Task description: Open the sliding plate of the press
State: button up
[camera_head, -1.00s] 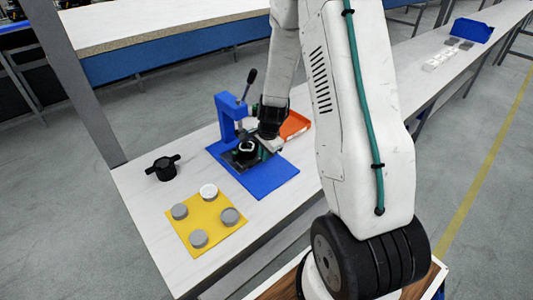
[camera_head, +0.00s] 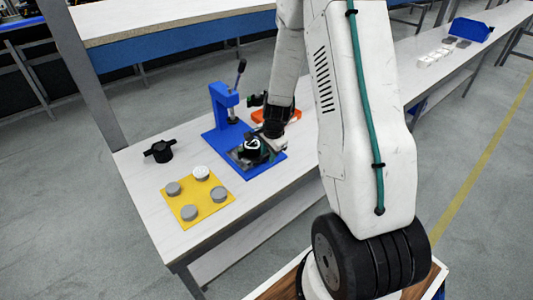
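The blue press (camera_head: 223,105) stands on a blue base (camera_head: 272,171) on the white bench, its dark lever tilted up at the top. Its dark sliding plate (camera_head: 243,160) lies on the base in front of the column, clear of the press head. A round part with a white ring (camera_head: 252,144) sits on the plate. My gripper (camera_head: 268,144) is low at the plate's right side, touching or very close to it. Its fingers are small and partly hidden, so I cannot tell whether they are closed on the plate.
A yellow mat (camera_head: 181,209) with several grey and white discs lies at the front left. A black handled part (camera_head: 159,151) is left of the press. An orange tray (camera_head: 287,116) is behind my gripper. A blue bin (camera_head: 471,30) stands far right.

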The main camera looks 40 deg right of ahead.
jog(key=shift+d+r, duration=0.1)
jog(key=shift+r, duration=0.05)
notch_tip(320, 180, up, 7)
jog(key=s, duration=0.1)
jog(key=shift+s+r, duration=0.2)
jog(key=shift+s, duration=0.05)
dwell(0.6)
jog(key=s+a+r+n, duration=0.8)
jog(key=s+a+r, duration=0.1)
jog(key=s+r, duration=0.3)
jog(key=s+a+r+n, duration=0.8)
jog(key=s+r+n, duration=0.1)
jog(key=s+r, duration=0.3)
jog(key=shift+s+a+n+g, duration=0.3)
jog(key=shift+s+a, duration=0.05)
jog(key=shift+s, duration=0.55)
